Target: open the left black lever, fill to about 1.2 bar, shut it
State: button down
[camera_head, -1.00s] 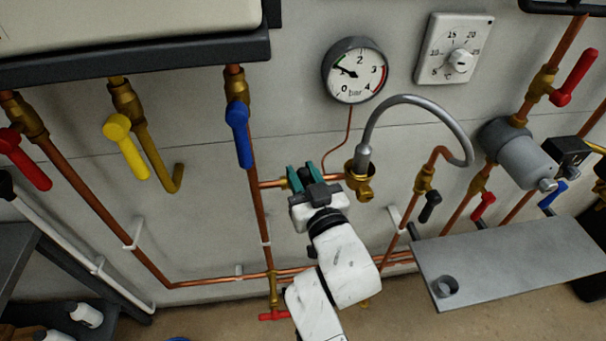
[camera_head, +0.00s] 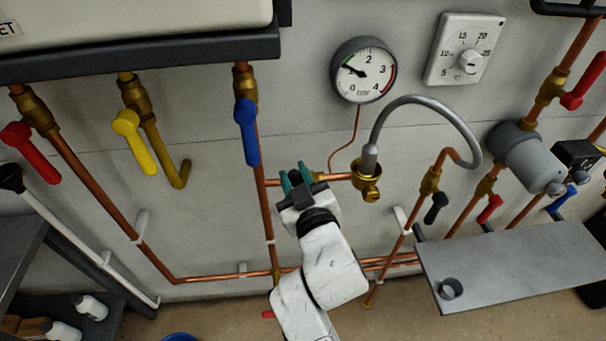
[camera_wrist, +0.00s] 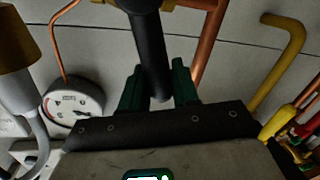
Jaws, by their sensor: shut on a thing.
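My gripper (camera_head: 296,174), with green fingers, is at the valve on the short copper pipe below the pressure gauge. In the wrist view the fingers (camera_wrist: 157,90) are shut on the left black lever (camera_wrist: 150,55), one on each side of its lower part. The head view hides this lever behind the gripper, and I cannot tell its angle to the pipe. The gauge (camera_head: 363,71) has its needle near 1 bar, just about at the green mark; it also shows in the wrist view (camera_wrist: 73,102), too small to read.
A grey hose (camera_head: 425,100) arches from the brass fitting (camera_head: 367,185) to the pipe with the right black lever (camera_head: 435,208). A blue lever (camera_head: 247,130) hangs left of my gripper. A yellow lever (camera_head: 134,142) is farther left. A grey shelf (camera_head: 510,262) juts out at lower right.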

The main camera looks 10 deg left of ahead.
jog(key=shift+s+a+f+n, duration=0.15)
jog(key=shift+a+f+n, duration=0.1)
jog(key=shift+a+n, duration=0.45)
jog(key=shift+d, duration=0.1)
jog(key=c, duration=1)
grip_release()
jog(key=shift+s, duration=0.1)
jog(key=b+v, duration=0.1)
jog(key=v, duration=0.9)
jog(key=shift+s+d+r, duration=0.1)
jog(key=shift+s+r, duration=0.1)
jog(key=shift+s, duration=0.1)
